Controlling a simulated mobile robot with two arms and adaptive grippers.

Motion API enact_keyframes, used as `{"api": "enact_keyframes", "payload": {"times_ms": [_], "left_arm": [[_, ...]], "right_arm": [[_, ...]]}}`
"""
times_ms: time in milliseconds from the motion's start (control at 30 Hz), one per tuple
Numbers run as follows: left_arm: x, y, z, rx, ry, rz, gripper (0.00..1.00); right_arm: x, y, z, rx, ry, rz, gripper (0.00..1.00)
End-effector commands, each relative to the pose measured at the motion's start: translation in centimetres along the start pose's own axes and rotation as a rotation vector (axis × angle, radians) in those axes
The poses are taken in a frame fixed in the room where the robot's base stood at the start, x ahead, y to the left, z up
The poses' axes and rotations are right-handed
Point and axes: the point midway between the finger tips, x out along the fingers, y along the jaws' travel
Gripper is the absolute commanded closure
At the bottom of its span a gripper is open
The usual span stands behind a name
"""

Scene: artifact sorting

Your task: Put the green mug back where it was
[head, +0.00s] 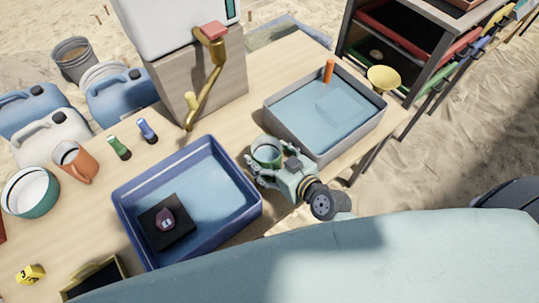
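A green mug (266,150) is near the middle of the head view, between the blue tray and the grey basin. My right gripper (268,168) comes in from the lower right, with its fingers around the mug's near side; it looks shut on the mug. The mug looks upright. I cannot tell whether its base touches the table. My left gripper is not in view.
The blue tray (128,203) holds a black pad with a small purple piece. The grey basin (318,150) holds water and an orange-handled item. A brass tap (206,85) stands behind. An orange mug (78,163) and a teal pot (42,204) are at left.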

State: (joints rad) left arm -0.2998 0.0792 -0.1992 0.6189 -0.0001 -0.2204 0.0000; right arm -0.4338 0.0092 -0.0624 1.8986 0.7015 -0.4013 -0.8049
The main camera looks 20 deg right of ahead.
Motion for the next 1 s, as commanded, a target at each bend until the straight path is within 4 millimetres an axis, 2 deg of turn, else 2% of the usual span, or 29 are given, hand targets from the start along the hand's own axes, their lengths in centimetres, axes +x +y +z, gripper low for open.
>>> {"api": "enact_keyframes", "payload": {"times_ms": [367,467,800,1000], "left_arm": [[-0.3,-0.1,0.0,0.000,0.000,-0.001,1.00],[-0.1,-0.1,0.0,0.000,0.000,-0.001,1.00],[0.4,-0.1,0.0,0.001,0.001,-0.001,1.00],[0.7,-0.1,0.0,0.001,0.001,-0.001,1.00]], "right_arm": [[-0.3,0.0,-0.3,0.001,0.000,-0.001,0.19],[-1.5,0.0,-0.1,-0.002,-0.003,0.000,0.19],[-8.6,-0.1,0.0,-0.003,-0.004,-0.002,0.19],[-11.2,0.0,-0.1,-0.001,-0.002,-0.002,0.19]]}}
